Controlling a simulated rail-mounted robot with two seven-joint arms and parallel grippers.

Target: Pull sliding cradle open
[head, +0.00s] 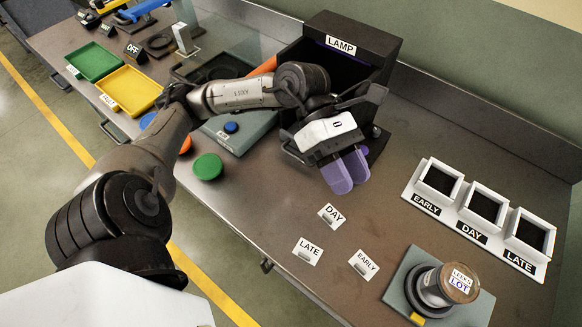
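A dark open-fronted box (390,44) labelled LAMP stands at the back of the bench. The sliding cradle cannot be made out clearly; my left arm and gripper cover much of the box's front. My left gripper (346,171), with purple fingers, is in front of the box's opening and above the bench. Its fingers lie close together, with no clear gap and nothing visible between them. Whether it touches any part of the cradle cannot be told. My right gripper is not in view.
White bins (485,207) labelled EARLY, DAY and LATE stand at the right. A round lidded pot (446,287) sits on a grey base at front right. Label cards (331,215) lie mid-bench. Green (94,62) and yellow (130,90) trays and a green disc (208,167) are left.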

